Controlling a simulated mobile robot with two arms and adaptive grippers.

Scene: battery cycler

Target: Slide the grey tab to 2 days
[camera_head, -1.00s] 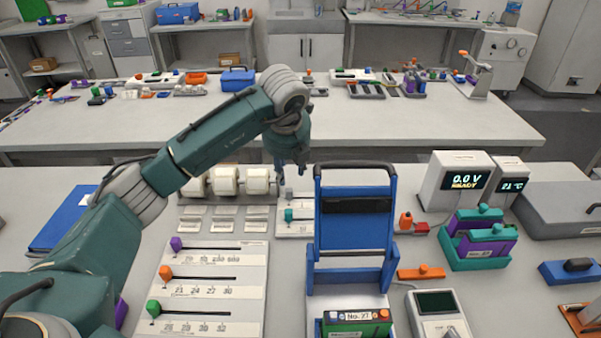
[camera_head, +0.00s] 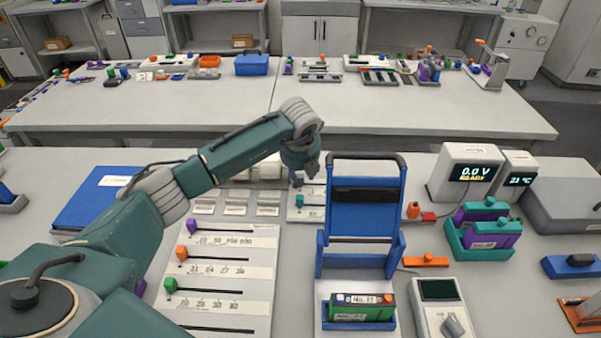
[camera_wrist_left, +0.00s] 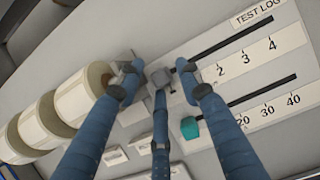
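The small grey tab (camera_wrist_left: 158,76) is at the left end of the upper slot on the white TEST LOG panel (camera_wrist_left: 232,70). The numbers 2, 3 and 4 show along that slot; the left part of the scale is hidden by a finger. My left gripper (camera_wrist_left: 156,84) is open, with its blue fingers spread around the grey tab; I cannot tell whether any finger touches it. In the head view, my left gripper (camera_head: 307,174) is over the far end of the panel (camera_head: 306,214), largely covering the tab. My right gripper is not in view.
A teal tab (camera_wrist_left: 190,127) sits on the lower slot, marked 20 to 40. White rolls (camera_wrist_left: 84,92) stand close on the left. In the head view, a blue frame (camera_head: 362,220) stands just right of the panel, and a larger slider board (camera_head: 228,255) lies in front.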

